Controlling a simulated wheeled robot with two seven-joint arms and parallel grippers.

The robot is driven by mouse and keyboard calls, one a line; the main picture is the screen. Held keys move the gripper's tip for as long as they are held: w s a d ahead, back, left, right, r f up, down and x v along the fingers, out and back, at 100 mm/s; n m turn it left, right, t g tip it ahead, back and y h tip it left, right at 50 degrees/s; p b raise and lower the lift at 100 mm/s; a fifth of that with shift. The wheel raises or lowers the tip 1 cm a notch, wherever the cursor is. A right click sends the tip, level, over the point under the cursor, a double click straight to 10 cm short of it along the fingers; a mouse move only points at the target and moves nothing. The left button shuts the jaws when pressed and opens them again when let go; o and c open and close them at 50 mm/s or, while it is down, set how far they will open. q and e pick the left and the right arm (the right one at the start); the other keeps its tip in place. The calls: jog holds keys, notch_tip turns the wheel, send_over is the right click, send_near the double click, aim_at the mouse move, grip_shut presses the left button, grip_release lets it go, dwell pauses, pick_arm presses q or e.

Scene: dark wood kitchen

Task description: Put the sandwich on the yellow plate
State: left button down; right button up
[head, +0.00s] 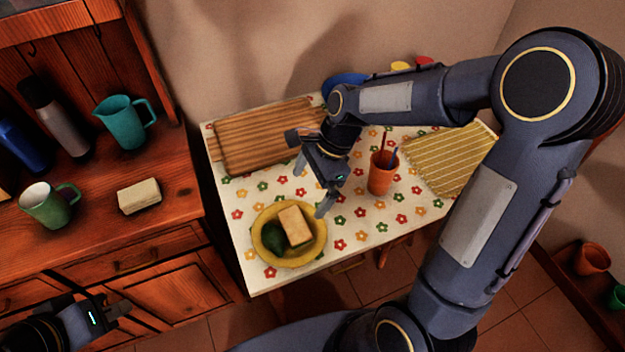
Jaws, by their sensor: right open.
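A tan, sandwich-like block (295,226) rests on the yellow plate (271,262), leaning beside a dark green, avocado-like item (273,237). The plate is near the front left of the flowered table. My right gripper (311,189) is open and empty, above and just behind the plate, apart from the block. My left gripper (122,312) is low at the bottom left, in front of the cabinet. Its jaw gap is unclear.
A pale block (139,196), a green mug (50,206) and a teal jug (125,123) stand on the left counter. The table (240,193) holds a wooden board (265,140), an orange cup (381,178) and a yellow striped cloth (448,160).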

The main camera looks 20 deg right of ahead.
jog(key=s+d+r+n+t, duration=0.2)
jog(key=s+r+n+t, duration=0.1)
jog(key=s+n, duration=0.5)
jog(key=s+d+r+n+t, duration=0.2)
jog(key=s+r+n, duration=0.3)
jog(key=s+n, duration=0.3)
jog(key=shift+s+d+r+t+h, duration=0.2)
jog(key=shift+t+h, duration=0.1)
jog(key=shift+t, duration=0.1)
